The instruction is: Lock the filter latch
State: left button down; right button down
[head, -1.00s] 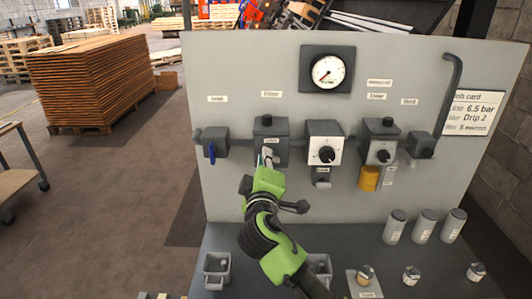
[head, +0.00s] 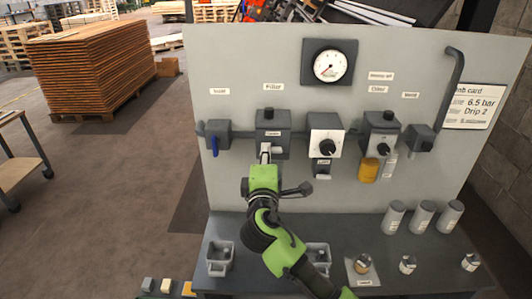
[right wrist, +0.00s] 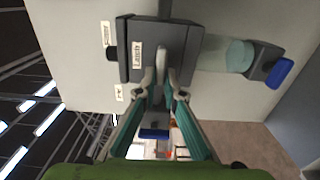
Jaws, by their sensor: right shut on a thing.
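The filter unit (head: 272,128) is a dark grey block with a round black knob on top and a white label on its front. It hangs on the pipe under the filter sign and also shows in the right wrist view (right wrist: 172,52). My right gripper (head: 265,153) is at the lower front of this block. In the right wrist view my right gripper (right wrist: 163,88) is closed around a small grey piece at the block's edge, which looks like the filter latch (right wrist: 161,64). The fingers hide much of the piece. My left gripper is not in view.
The inlet valve (head: 215,142) with a blue handle is left of the filter. A regulator with a dial (head: 325,145) is close on the right. A gauge (head: 327,65) sits above. Grey cups (head: 424,218) and small fittings stand on the bench (head: 345,230).

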jog(key=c, duration=2.1)
grip_release()
jog(key=shift+c, duration=0.2)
jog(key=shift+a, duration=0.1)
jog(key=s, duration=1.2)
jog(key=shift+f, duration=0.15)
